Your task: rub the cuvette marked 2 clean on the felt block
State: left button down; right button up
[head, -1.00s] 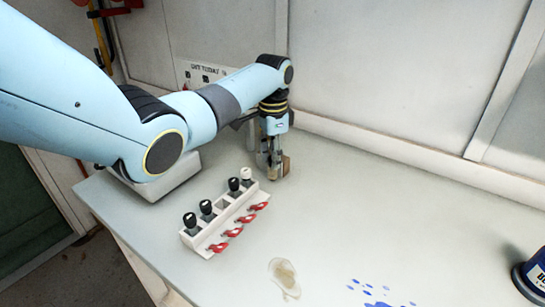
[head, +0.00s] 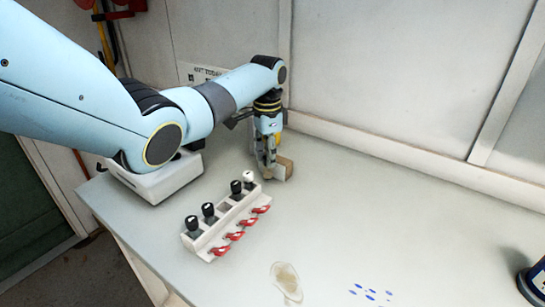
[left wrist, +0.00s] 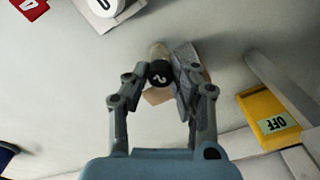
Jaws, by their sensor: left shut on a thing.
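My left gripper (head: 267,164) points down at the back of the bench and is shut on the cuvette marked 2. In the left wrist view, the cuvette's black cap with a white 2 (left wrist: 159,74) shows between the fingers (left wrist: 155,90). The cuvette's body is mostly hidden by the cap and fingers. The tan felt block (head: 286,168) stands on the bench right beside the fingertips, with a grey plate against it. In the left wrist view, tan parts (left wrist: 157,96) show beside the cap. I cannot tell whether the cuvette touches the felt. My right gripper is not in view.
A white rack (head: 203,240) holds black-capped cuvettes and a white-capped one, with an empty slot and red tags in front. A brown stain (head: 286,281) and blue drops (head: 370,292) mark the bench. A yellow OFF box (left wrist: 269,119) is near the gripper. The right bench is mostly clear.

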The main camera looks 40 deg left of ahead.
pick_arm(q)
jog(key=shift+s+a, duration=0.1)
jog(key=shift+a, duration=1.2)
jog(key=shift+d+r+p, duration=0.1)
jog(key=shift+d+p, duration=0.35)
jog(key=shift+d, duration=0.6)
jog(key=shift+w+d+p, duration=0.15)
jog(key=shift+d+p, duration=0.2)
jog(key=shift+d, duration=0.45)
jog(key=shift+w+d+p, duration=0.1)
jog(key=shift+d+p, duration=0.25)
jog(key=shift+d, duration=0.4)
jog(key=shift+s+a+b, duration=0.15)
jog(key=shift+a+b, duration=0.05)
jog(key=shift+a, duration=1.1)
jog(key=shift+s+a+b, duration=0.1)
jog(key=shift+a+b, duration=0.05)
jog(key=shift+a, duration=1.15)
jog(key=shift+w+d+p, duration=0.15)
jog(key=shift+d+p, duration=0.5)
jog(key=shift+d, duration=0.7)
jog(key=shift+w+d+p, duration=0.1)
jog(key=shift+d+p, duration=0.5)
jog(key=shift+d, duration=0.7)
jog(key=shift+s+a+b, duration=0.15)
jog(key=shift+a+b, duration=0.15)
jog(key=shift+a, duration=1.05)
jog(key=shift+s+a+b, duration=0.1)
jog(key=shift+a+b, duration=0.15)
jog(key=shift+a, duration=1.1)
